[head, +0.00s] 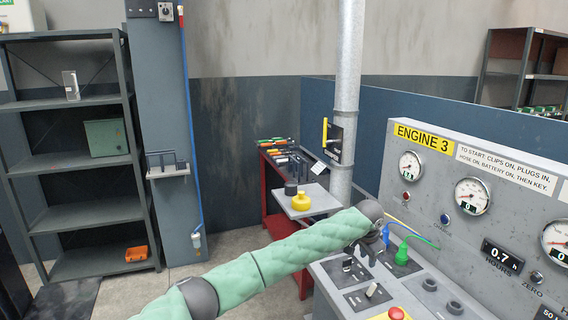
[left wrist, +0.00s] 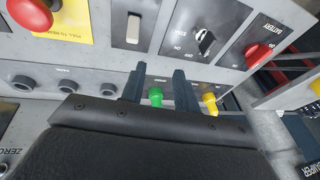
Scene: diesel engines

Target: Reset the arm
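My left arm, in a green padded sleeve, reaches from the lower left to the Engine 3 console (head: 470,190) in the head view. A yellow plug (left wrist: 209,103) is just right of the fingers. My right gripper is in neither view.
The sloped panel carries switches, a red knob (head: 396,313) and sockets close to the arm. A vertical grey pipe (head: 347,90) stands behind. A small stand (head: 318,203) holds a yellow item (head: 301,201). Grey shelves (head: 75,160) are at left. Open floor lies between.

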